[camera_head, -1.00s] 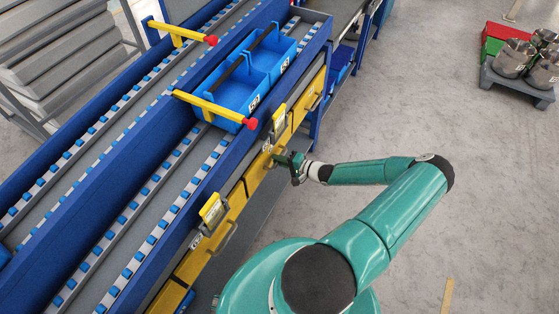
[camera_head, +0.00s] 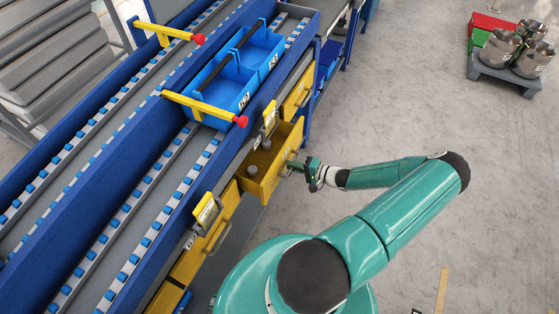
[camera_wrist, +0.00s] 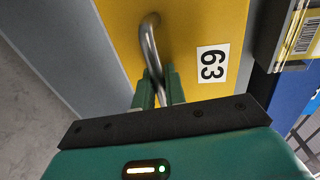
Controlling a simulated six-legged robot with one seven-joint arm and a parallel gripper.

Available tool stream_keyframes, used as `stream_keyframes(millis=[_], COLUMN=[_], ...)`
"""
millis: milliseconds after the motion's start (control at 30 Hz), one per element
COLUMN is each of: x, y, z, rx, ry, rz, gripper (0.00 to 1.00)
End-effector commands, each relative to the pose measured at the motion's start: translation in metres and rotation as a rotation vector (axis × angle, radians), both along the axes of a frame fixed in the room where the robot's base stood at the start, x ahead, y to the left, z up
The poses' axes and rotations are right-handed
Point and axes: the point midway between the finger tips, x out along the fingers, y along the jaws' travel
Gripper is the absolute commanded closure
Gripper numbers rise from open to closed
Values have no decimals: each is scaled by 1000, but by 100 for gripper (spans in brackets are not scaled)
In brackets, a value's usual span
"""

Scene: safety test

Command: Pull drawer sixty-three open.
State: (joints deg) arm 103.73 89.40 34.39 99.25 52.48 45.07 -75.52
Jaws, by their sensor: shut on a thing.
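Drawer sixty-three is a yellow drawer (camera_head: 270,182) under the conveyor in the head view, pulled part way out. Grey round items show inside it. Its front (camera_wrist: 185,30) fills the upper middle of the wrist view, with a white label (camera_wrist: 212,64) reading 63. My gripper (camera_head: 301,167) is at the drawer's front. In the wrist view the two green fingers of my gripper (camera_wrist: 156,90) are shut on the drawer's curved metal handle (camera_wrist: 149,42).
Other yellow drawers lie beside it, one nearer (camera_head: 203,248) and one farther (camera_head: 298,92). Blue bins (camera_head: 226,88) stand on the conveyor above. The grey floor (camera_head: 420,120) at right is clear up to a pallet with metal pots (camera_head: 505,72).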

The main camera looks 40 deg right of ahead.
Motion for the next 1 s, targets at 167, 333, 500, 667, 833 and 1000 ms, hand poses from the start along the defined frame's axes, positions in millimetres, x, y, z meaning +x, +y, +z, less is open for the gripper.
stream_keyframes(millis=[167, 333, 500, 667, 833, 1000], x=[-45, -80, -104, -115, -119, -119], y=[-16, -27, -36, -39, -40, -40], z=[0, 0, 0, 0, 0, 0], rx=[-2, 1, 0, 2, 2, 2], ry=[1, 0, 0, 0, -1, -1], rz=[-1, 1, 2, 3, 4, 4], gripper=[100, 100, 100, 100, 100, 100])
